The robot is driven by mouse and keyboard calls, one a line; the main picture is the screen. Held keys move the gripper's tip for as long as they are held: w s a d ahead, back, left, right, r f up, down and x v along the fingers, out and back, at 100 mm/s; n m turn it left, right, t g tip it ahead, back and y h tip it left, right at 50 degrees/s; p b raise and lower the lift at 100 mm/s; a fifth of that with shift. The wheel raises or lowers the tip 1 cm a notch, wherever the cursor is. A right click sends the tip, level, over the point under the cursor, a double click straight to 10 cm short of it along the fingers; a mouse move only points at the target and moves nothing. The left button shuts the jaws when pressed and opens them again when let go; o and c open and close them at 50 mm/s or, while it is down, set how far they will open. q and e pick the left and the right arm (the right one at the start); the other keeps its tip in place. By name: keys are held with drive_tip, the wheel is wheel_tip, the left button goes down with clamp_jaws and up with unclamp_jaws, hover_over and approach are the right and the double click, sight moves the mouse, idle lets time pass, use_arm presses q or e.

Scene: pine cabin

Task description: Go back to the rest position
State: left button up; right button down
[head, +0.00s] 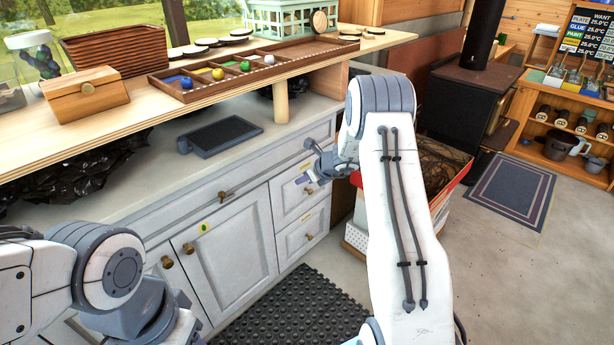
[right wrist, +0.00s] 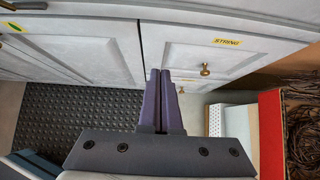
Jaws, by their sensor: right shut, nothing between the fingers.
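My right gripper (head: 312,181) is in front of the grey cabinet's drawers (head: 296,196), below the counter edge. In the right wrist view its two purple fingers (right wrist: 160,103) are together with nothing between them. A drawer labelled STRING (right wrist: 205,52) shows beyond the fingertips, and I cannot tell the exact gap between them. My left arm (head: 90,270) comes in at the lower left of the head view; its gripper is not visible.
A wooden shelf above the counter (head: 60,150) holds a tray (head: 250,65) of coloured balls, a wooden box (head: 85,93) and a basket (head: 115,46). A red-edged crate (head: 440,190) stands right of the cabinet. A black mat (head: 290,312) lies on the floor. Open floor lies at right.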

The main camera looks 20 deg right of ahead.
drive_tip(key=s+a+r+n+g+y, duration=0.1)
drive_tip(key=s+a+r+n+g, duration=0.1)
drive_tip(key=s+a+r+n, duration=0.5)
drive_tip(key=s+a+n+g+y, duration=0.1)
drive_tip(key=s+a+n, duration=0.25)
drive_tip(key=a, duration=0.65)
drive_tip(key=s+a+r+n+g+y, duration=0.1)
drive_tip(key=s+a+r+n+g, duration=0.1)
drive_tip(key=s+a+r+n, duration=0.45)
drive_tip(key=s+a+n+g+h, duration=0.1)
drive_tip(key=s+a+n+g, duration=0.1)
drive_tip(key=s+a+n, duration=0.35)
drive_tip(key=s+a+n+g+h, duration=0.1)
drive_tip(key=s+a+n, duration=0.1)
drive_tip(key=s+n, duration=0.55)
drive_tip(key=s+d+n+h, duration=0.35)
drive_tip(key=s+n, duration=0.55)
drive_tip(key=s, duration=0.4)
wheel_tip(320, 180, up, 18)
drive_tip(key=p, duration=1.8)
drive_tip(key=shift+d+f, duration=0.2)
drive_tip(key=shift+d, duration=0.25)
drive_tip(key=shift+y, duration=0.25)
